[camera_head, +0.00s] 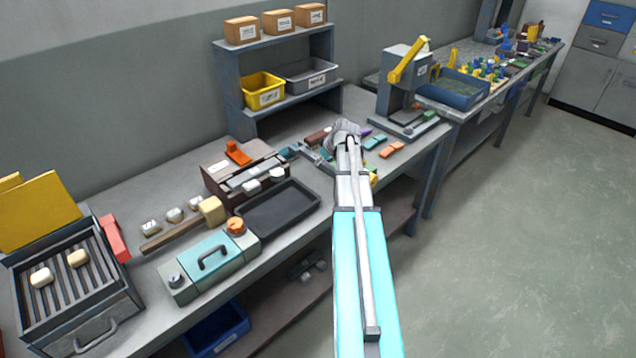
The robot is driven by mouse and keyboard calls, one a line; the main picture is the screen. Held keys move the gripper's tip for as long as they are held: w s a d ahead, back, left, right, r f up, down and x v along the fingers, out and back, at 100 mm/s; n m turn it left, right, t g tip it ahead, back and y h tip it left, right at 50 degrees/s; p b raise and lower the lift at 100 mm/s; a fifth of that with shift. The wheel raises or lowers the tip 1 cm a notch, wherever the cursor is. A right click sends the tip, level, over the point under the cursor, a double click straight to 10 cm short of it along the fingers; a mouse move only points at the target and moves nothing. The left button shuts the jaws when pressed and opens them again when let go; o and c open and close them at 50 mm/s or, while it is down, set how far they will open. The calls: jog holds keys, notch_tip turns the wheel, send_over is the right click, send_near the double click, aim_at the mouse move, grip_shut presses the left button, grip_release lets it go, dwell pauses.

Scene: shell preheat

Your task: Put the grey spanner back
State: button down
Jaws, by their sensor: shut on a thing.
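My gripper (346,136) is over the middle of the workbench, at the far end of my arm. My own wrist and arm hide most of its fingers. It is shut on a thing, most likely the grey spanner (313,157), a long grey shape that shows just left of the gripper. The exact grip and whether the spanner touches the bench cannot be told. Small coloured pieces (392,149) lie on the bench just right of the gripper.
A dark tray (278,208), a brown box with an orange clamp (238,153), a teal case (210,262) and a heater grill (72,275) stand to the left. A shelf (228,80) with bins is behind. A press with a yellow lever (408,62) stands right.

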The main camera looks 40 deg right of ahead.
aim_at(334, 169)
jog(key=shift+f+b, duration=2.75)
jog(key=shift+f, duration=0.2)
jog(key=shift+f+b, duration=1.85)
jog(key=shift+b, duration=0.05)
jog(key=shift+f, duration=0.1)
jog(key=shift+c, duration=2)
grip_release()
jog(key=shift+r, duration=0.2)
jog(key=p+v, duration=0.8)
jog(key=v, duration=0.1)
jog(key=shift+s+r, duration=0.15)
jog(key=shift+r, duration=0.2)
jog(key=shift+p+v, duration=1.1)
